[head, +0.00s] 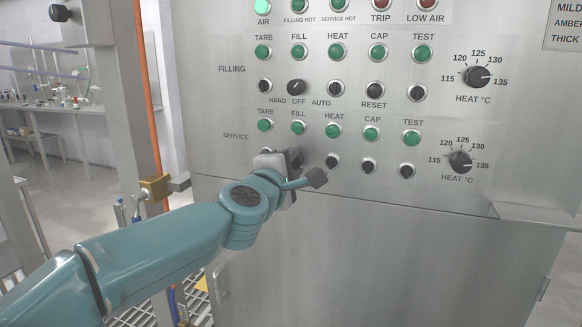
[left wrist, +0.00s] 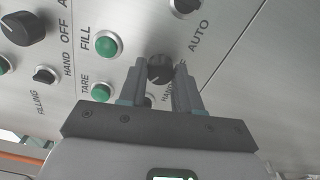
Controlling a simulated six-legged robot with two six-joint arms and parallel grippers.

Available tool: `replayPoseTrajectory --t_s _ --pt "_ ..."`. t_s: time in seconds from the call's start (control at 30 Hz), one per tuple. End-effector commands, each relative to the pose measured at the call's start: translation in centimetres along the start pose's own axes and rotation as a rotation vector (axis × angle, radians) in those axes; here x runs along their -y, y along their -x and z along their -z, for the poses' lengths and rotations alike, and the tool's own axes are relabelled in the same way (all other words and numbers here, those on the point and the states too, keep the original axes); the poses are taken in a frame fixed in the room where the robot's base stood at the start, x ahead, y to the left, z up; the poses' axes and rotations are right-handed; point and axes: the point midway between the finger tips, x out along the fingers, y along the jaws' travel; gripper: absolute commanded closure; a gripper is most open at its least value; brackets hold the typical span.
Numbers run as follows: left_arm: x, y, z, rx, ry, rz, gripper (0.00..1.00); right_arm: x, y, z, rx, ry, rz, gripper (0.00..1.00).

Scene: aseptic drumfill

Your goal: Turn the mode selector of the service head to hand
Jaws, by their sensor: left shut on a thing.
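The service head's mode selector is a black knob (left wrist: 160,68) below the service row's green lamps. In the left wrist view it sits between the two fingers of my left gripper (left wrist: 160,80), which are shut on its sides. The AUTO label (left wrist: 198,37) shows beside it, and the HAND label is partly covered by a finger. I cannot tell which way the knob points. In the head view my left gripper (head: 291,160) is against the panel in the service row and hides the selector. My right gripper is not in view.
The steel panel (head: 360,255) has a filling row above, with its own mode selector (head: 297,87), and a service HEAT dial (head: 460,161) at right. Other small black knobs (head: 332,162) are close to my gripper. A ledge (head: 535,215) sticks out at lower right. A post stands left.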

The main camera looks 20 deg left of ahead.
Motion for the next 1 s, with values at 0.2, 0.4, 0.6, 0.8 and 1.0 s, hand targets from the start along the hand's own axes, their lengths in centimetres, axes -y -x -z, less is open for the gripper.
replayPoseTrajectory --t_s 0.2,0.4,0.6,0.8,1.0 --pt "0.02 -0.01 0.0 0.0 0.024 0.0 0.97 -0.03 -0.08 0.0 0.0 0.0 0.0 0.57" --pt "0.01 -0.01 0.0 0.0 0.026 0.0 0.97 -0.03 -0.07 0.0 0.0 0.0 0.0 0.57" --pt "0.01 0.0 0.0 0.0 0.025 0.0 0.47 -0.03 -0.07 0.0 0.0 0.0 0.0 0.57" --pt "0.01 0.0 0.01 0.0 0.024 0.0 0.42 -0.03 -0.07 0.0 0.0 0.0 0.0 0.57" --pt "-0.02 0.63 0.0 0.001 0.024 0.0 0.42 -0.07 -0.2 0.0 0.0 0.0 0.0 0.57"
